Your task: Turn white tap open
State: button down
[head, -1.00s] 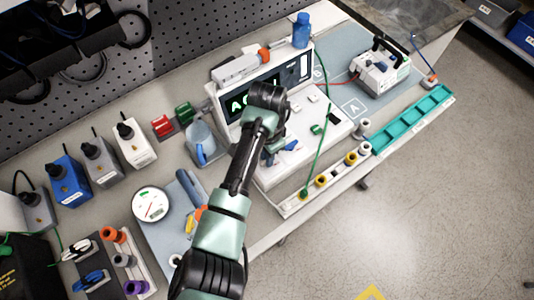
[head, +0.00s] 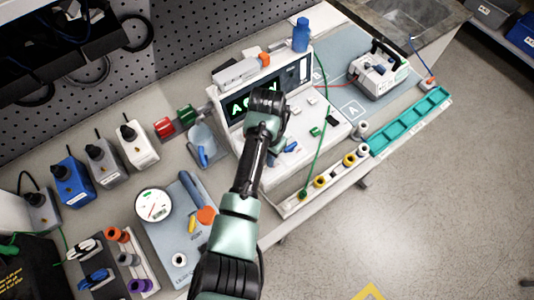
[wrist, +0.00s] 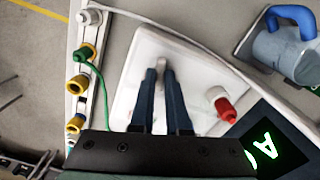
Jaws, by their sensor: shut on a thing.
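The white tap (wrist: 162,66) is in the wrist view, on a pale panel (wrist: 130,95) of the device. Only its pale top end shows, between the two fingertips. My gripper (wrist: 161,76) is shut on this tap with its dark fingers. A red tap (wrist: 219,104) with a white stem stands on the right of the fingers, apart from them. In the head view my wrist covers the white tap, beside the lit screen (head: 238,106) of the white device (head: 322,125). The tap's angle is hard to tell.
A green tube (head: 323,140) runs over the device to a rail with yellow-ringed ports (head: 320,182). A blue-handled jug (head: 203,145) stands left of the device. A grey-blue tray (head: 170,238) with tools lies near my forearm.

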jog(key=n+p, duration=0.2)
jog(key=n, duration=0.4)
jog(key=shift+w+r, duration=0.1)
jog(key=shift+n, duration=0.3)
dwell(0.3)
jog(key=c, duration=0.9)
grip_release()
notch_tip(320, 180, up, 13)
jog(key=b, duration=0.1)
